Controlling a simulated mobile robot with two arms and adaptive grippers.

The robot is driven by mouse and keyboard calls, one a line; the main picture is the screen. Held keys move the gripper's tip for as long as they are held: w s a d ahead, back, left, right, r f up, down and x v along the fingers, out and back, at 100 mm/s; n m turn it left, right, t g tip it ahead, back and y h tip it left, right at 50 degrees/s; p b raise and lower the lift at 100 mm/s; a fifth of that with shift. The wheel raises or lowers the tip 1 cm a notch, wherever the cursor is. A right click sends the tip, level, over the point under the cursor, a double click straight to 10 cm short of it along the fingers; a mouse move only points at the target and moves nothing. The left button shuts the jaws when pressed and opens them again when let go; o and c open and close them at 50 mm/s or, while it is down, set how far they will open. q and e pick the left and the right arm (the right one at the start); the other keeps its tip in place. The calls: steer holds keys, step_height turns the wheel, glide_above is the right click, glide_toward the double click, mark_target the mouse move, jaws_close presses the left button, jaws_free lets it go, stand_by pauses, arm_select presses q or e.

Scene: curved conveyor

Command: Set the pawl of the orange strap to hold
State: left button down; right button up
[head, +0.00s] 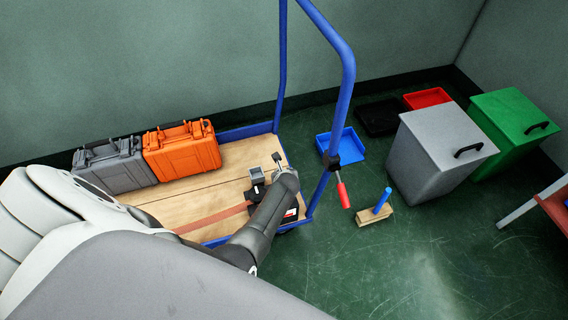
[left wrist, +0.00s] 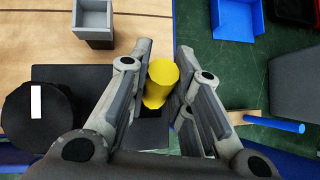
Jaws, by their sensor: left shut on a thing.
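The orange strap (head: 215,218) shows as a dull red-orange band lying across the wooden deck of a cart, running towards a dark block (head: 291,214) at the deck's right end. My left gripper (left wrist: 164,50) is shut on a yellow cylindrical knob (left wrist: 161,78), which sits between its fingers in the left wrist view. I take the knob for the pawl's handle. A dark part lies below it, and the pawl itself is hidden. In the head view my left arm covers the knob and part of the strap. My right gripper is not in view.
Grey (head: 112,165) and orange (head: 181,149) cases stand at the deck's back left. A small grey open box (left wrist: 93,22) is close to my left gripper. The blue cart frame (head: 345,85) rises beside it, with a red-handled tool (head: 343,196). Bins and trays stand right.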

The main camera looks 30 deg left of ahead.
arm_select(q)
steer(key=c, duration=1.3)
jaws_free()
